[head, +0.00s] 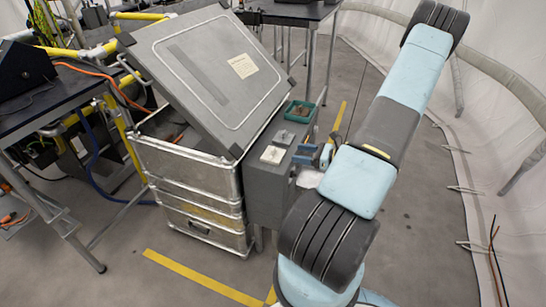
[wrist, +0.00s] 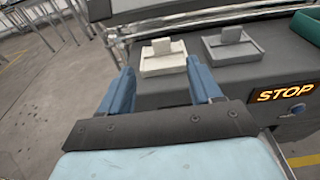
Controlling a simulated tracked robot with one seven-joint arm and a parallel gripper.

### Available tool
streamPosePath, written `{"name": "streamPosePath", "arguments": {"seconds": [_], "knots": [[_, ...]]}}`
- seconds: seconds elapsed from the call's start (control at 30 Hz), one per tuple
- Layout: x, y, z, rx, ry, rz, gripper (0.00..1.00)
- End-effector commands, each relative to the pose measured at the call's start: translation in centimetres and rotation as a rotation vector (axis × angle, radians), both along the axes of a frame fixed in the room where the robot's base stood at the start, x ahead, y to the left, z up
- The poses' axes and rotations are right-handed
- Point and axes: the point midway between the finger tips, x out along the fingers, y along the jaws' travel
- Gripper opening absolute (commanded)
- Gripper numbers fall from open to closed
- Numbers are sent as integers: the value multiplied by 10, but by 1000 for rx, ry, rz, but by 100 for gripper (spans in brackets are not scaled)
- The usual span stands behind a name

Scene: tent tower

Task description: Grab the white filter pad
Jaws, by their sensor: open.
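The white filter pad (wrist: 164,65) is a flat square with a small upright tab on top. It lies on the dark grey box top beyond my gripper (wrist: 159,68). It also shows in the head view (head: 272,155), near the front end of that box. My gripper is open, with its two blue fingers apart and nothing between them. In the wrist view the pad appears in line with the gap, just past the fingertips; the exact distance is hard to tell. In the head view my arm hides part of the gripper area.
A similar grey pad (wrist: 232,45) lies right of the white one, and a green tray (wrist: 308,26) lies farther right. A lit STOP sign (wrist: 286,92) is on the box's near face. A metal case with a tilted lid (head: 215,75) stands beside the box.

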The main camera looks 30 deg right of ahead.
Motion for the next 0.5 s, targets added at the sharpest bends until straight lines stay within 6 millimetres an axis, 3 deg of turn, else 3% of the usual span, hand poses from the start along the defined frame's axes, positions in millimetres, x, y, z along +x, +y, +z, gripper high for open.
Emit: {"name": "streamPosePath", "arguments": {"seconds": [0.5], "knots": [[59,46,-11,0,0,1,64]]}}
